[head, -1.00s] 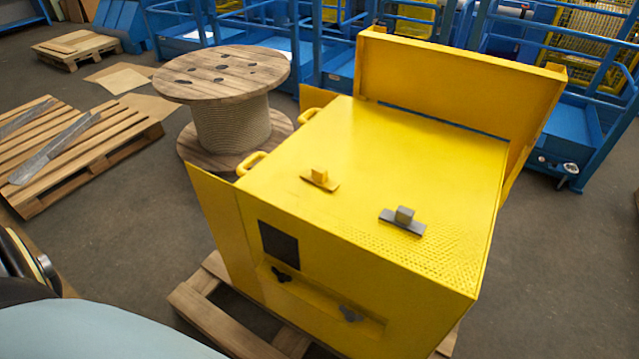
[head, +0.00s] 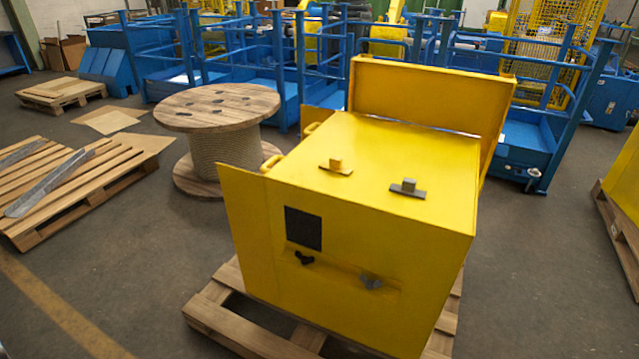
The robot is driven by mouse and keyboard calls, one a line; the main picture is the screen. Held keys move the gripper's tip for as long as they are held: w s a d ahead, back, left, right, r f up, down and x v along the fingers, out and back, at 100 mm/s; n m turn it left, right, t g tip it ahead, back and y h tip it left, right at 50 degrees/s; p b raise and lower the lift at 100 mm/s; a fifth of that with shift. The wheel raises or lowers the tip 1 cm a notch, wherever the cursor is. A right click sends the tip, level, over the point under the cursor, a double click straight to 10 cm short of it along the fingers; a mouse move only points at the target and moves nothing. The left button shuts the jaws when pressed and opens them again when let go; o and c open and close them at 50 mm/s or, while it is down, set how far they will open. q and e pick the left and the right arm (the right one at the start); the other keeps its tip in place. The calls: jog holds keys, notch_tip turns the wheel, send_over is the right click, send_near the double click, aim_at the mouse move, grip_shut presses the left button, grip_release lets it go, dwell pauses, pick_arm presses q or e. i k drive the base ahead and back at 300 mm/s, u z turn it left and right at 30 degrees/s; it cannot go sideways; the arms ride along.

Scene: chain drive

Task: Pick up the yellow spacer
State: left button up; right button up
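A small yellow block-topped piece (head: 335,165), which looks like the yellow spacer, sits on the flat top of the yellow cabinet (head: 375,148). It lies left of the middle of that top, with a low flat base and a raised block. A similar dark grey piece (head: 408,188) sits to its right on the same top, apart from it. Neither of my grippers shows in the head view, so their state cannot be seen.
The cabinet stands on a wooden pallet (head: 210,318), with a raised yellow lid (head: 430,100) behind its top. A wooden cable reel (head: 218,105) stands to the left. Another pallet (head: 70,185) lies far left. Blue railed carts (head: 520,140) stand behind. Grey floor is open in front left.

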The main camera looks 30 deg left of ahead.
aim_at(334, 164)
jog(key=k, duration=0.1)
jog(key=u, duration=2.25)
jog(key=i, duration=1.05)
jog(key=z, duration=0.55)
